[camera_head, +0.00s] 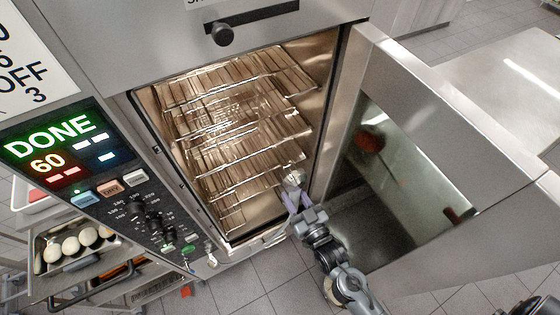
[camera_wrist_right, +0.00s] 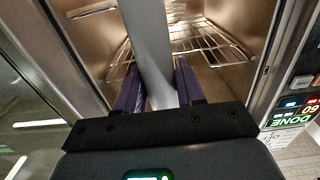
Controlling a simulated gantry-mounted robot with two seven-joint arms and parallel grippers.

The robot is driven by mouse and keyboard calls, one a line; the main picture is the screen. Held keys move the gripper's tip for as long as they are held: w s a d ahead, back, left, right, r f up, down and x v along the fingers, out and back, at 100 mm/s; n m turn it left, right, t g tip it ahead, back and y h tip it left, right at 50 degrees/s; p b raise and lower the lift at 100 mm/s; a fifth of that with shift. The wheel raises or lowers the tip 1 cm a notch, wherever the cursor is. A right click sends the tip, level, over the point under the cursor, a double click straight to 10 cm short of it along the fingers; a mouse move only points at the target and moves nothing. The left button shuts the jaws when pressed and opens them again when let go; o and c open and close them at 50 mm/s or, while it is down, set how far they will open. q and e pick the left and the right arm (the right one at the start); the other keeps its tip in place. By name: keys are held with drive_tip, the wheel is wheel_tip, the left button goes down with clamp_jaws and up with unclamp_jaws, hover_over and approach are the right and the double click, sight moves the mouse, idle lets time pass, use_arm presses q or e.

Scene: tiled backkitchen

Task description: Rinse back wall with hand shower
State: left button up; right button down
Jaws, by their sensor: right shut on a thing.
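The steel oven stands open in the head view, its cavity lit. Its back wall (camera_head: 238,132) shows only in parts behind the wire racks (camera_head: 240,170). My right gripper (camera_head: 304,203) is at the lower right of the open doorway, shut on the hand shower (camera_head: 293,180). The light-coloured shower head points into the cavity near the lower racks. In the right wrist view the purple fingers of my right gripper (camera_wrist_right: 158,88) close around the grey shower handle (camera_wrist_right: 148,40), which runs up toward the cavity. I cannot tell whether water flows. My left gripper is not in view.
The oven door (camera_head: 440,120) is swung open on the right, close to my right arm. The control panel (camera_head: 110,180) on the left reads DONE and 60. A rack trolley with a tray of eggs (camera_head: 75,245) stands at lower left. A steel table (camera_head: 500,75) is at upper right.

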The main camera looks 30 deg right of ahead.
drive_tip(key=s+d+f+m+h, duration=0.1)
drive_tip(key=s+f, duration=0.1)
drive_tip(key=f, duration=0.9)
drive_tip(key=s+d+f+h, duration=0.1)
drive_tip(key=s+f, duration=0.2)
drive_tip(key=f, duration=0.9)
drive_tip(key=w+r, duration=0.1)
drive_tip(key=w, duration=1.4)
drive_tip(key=shift+m, duration=0.3)
drive_tip(key=shift+a, duration=0.1)
